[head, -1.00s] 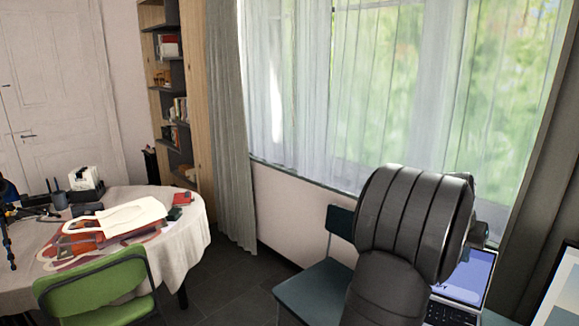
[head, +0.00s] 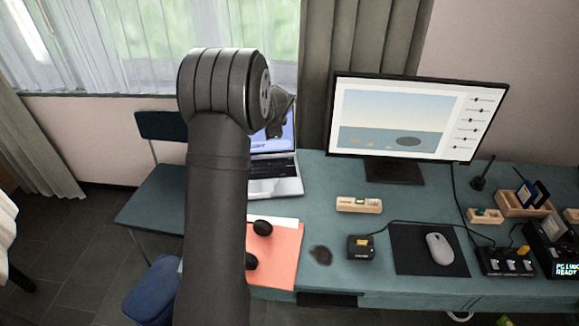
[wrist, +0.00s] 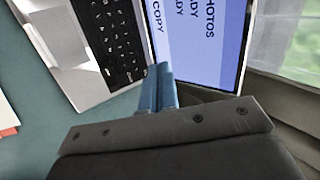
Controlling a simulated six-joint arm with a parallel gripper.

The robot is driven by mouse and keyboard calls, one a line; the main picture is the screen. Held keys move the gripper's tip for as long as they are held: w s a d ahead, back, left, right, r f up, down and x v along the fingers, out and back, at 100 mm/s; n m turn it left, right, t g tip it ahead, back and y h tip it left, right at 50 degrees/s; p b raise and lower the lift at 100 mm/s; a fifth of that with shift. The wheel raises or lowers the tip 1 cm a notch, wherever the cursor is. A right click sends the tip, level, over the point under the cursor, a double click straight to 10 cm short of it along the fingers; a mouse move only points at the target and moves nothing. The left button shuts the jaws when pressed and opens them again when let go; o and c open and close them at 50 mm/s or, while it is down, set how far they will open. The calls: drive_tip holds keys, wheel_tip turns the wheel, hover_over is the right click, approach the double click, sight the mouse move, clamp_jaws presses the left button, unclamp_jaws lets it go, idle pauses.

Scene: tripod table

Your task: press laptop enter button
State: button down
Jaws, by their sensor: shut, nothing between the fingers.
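The open laptop (head: 280,188) sits at the left end of the teal desk, its lit screen partly hidden behind my arm. In the wrist view its silver body and black keyboard (wrist: 108,38) lie at upper left. The lit screen (wrist: 205,35) is at upper right, with words such as PHOTOS, READY and COPY turned sideways. My gripper (wrist: 159,74) is shut and empty; its blue fingers lie together near the edge between keyboard and screen. I cannot tell whether they touch the laptop. The enter key cannot be made out. In the head view the fingertips are not clear.
A monitor (head: 410,122) stands right of the laptop. In front are a wooden block (head: 359,205), a small black device (head: 361,247), a mouse (head: 440,249) on a dark mat and a salmon folder (head: 285,262). A teal chair (head: 160,195) is at left. A window is behind.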

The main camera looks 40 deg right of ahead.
sight(290, 166)
drive_tip(key=s+d+f+m+t+h, duration=0.1)
drive_tip(key=s+d+f+m+h, duration=0.1)
drive_tip(key=d+f+m, duration=0.4)
drive_tip(key=s+d+m, duration=0.1)
drive_tip(key=m, duration=0.3)
drive_tip(key=shift+f+m, duration=0.15)
drive_tip(key=shift+m, duration=0.15)
drive_tip(key=shift+f, duration=4.4)
drive_tip(key=shift+f, duration=0.15)
drive_tip(key=shift+f, duration=0.2)
drive_tip(key=shift+f, duration=0.35)
drive_tip(key=shift+r, duration=0.75)
